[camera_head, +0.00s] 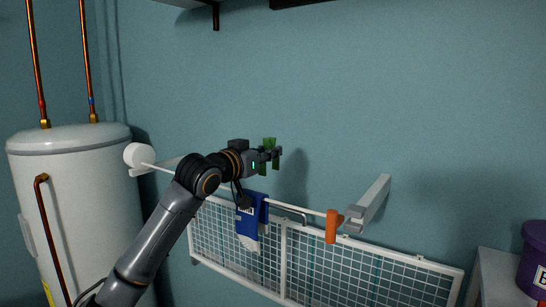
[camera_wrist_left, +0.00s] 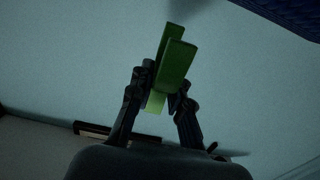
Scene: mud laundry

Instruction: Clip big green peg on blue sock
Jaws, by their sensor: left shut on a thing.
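My left gripper (camera_head: 270,154) is shut on the big green peg (camera_head: 269,143) and holds it in the air, in front of the blue wall. The peg also shows between the fingers in the left wrist view (camera_wrist_left: 174,62). A blue sock (camera_head: 251,215) with a pale lower part hangs on the white rail, below the gripper. The peg is above the sock and apart from it. Part of the sock is behind my left wrist. A dark blue patch at the top right of the left wrist view may be the sock, but I cannot tell. My right gripper is not in view.
The white rail ends at a bracket (camera_head: 368,204) on the right. An orange peg (camera_head: 333,226) sits on the rail near it. A white wire mesh rack (camera_head: 345,268) is below. A white water tank (camera_head: 75,190) stands at left. A purple tub (camera_head: 533,262) is at far right.

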